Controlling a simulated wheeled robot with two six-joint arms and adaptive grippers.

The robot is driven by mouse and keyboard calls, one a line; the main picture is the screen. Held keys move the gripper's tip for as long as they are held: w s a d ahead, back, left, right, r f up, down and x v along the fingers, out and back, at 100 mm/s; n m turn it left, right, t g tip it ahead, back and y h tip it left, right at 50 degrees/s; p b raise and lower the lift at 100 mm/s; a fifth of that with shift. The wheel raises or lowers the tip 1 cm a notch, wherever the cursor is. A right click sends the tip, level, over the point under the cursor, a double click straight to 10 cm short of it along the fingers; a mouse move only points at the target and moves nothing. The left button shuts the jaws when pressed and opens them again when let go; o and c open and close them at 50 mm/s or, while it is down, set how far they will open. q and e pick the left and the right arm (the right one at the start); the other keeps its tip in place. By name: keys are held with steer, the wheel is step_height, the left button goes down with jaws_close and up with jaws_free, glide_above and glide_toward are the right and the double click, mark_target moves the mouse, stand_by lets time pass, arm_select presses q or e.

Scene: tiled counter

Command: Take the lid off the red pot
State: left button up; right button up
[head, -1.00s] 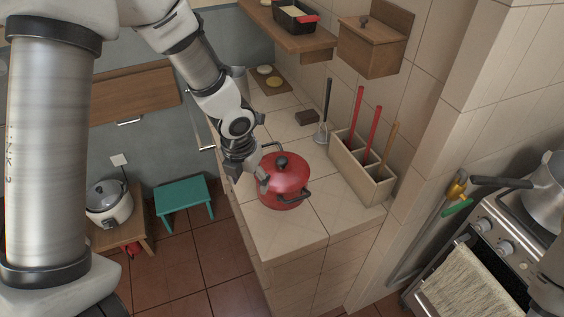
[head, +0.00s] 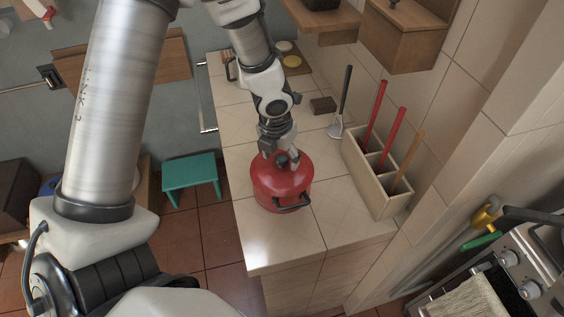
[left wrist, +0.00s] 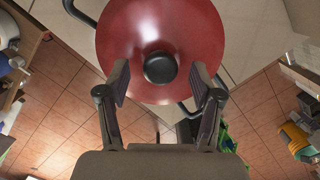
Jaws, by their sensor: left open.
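The red pot (head: 268,196) stands on the tiled counter with its red lid (head: 302,176) on top. A dark round knob (head: 282,160) sits at the middle of the lid. My left gripper (head: 279,154) is at the knob in the head view. In the left wrist view the left gripper (left wrist: 159,82) is open, with one finger on each side of the knob (left wrist: 160,68) and gaps between. Whether a finger touches the lid (left wrist: 160,28) I cannot tell. One dark pot handle (head: 292,204) faces the counter's front. My right gripper is not in view.
A utensil box (head: 376,178) with red and wooden handles stands right of the pot, against the wall. Counter in front of the pot (head: 285,240) is clear.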

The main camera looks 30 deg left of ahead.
arm_select(q)
steer(key=shift+w+f, duration=0.55)
steer(key=shift+f, duration=0.3)
steer(key=shift+s+r, duration=0.2)
steer(key=shift+s, duration=0.05)
steer(key=c, duration=0.3)
steer(key=shift+s, duration=0.15)
steer(key=c, duration=0.6)
jaws_close()
steer(key=shift+r, duration=0.1)
